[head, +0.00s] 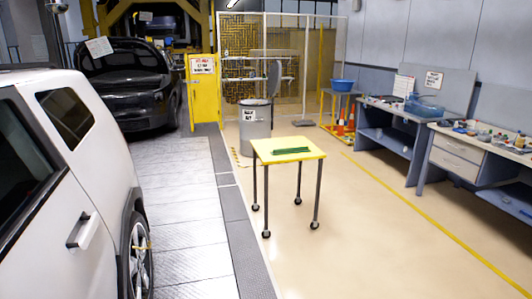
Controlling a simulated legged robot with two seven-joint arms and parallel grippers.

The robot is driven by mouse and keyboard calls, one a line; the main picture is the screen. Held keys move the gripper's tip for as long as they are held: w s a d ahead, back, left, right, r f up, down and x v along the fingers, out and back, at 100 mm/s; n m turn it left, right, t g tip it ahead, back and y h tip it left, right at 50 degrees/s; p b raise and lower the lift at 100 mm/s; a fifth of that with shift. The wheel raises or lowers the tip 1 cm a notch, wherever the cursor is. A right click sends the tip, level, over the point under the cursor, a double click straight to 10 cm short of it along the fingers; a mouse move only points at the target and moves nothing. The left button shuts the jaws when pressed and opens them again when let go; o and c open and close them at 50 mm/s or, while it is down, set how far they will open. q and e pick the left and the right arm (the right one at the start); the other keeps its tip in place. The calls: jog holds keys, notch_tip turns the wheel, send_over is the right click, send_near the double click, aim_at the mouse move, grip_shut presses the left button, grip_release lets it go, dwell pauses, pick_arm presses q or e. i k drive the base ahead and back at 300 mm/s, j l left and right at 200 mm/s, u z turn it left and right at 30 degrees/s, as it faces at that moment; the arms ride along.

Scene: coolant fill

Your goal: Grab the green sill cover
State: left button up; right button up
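A small dark green strip, which looks like the green sill cover (291,151), lies flat on the yellow top of a wheeled table (265,156) in the middle of the head view. The table stands some way ahead of me on thin dark legs with casters. Nothing touches the green strip except the tabletop. Neither of my grippers is in view.
A white car (90,215) fills the left side, and a dark car (125,90) with a raised hood is behind it. A grey bin (254,128) stands behind the table. Workbenches (462,155) line the right wall. The beige floor (350,235) in front and right is clear.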

aim_at(303, 149)
jog(key=i, duration=2.05)
jog(key=i+l+u, duration=0.1)
jog(key=i, duration=0.9)
jog(key=i+l, duration=0.1)
jog(key=i, duration=0.95)
jog(key=i+l, duration=0.1)
jog(key=i, duration=0.9)
jog(key=j+u, duration=0.05)
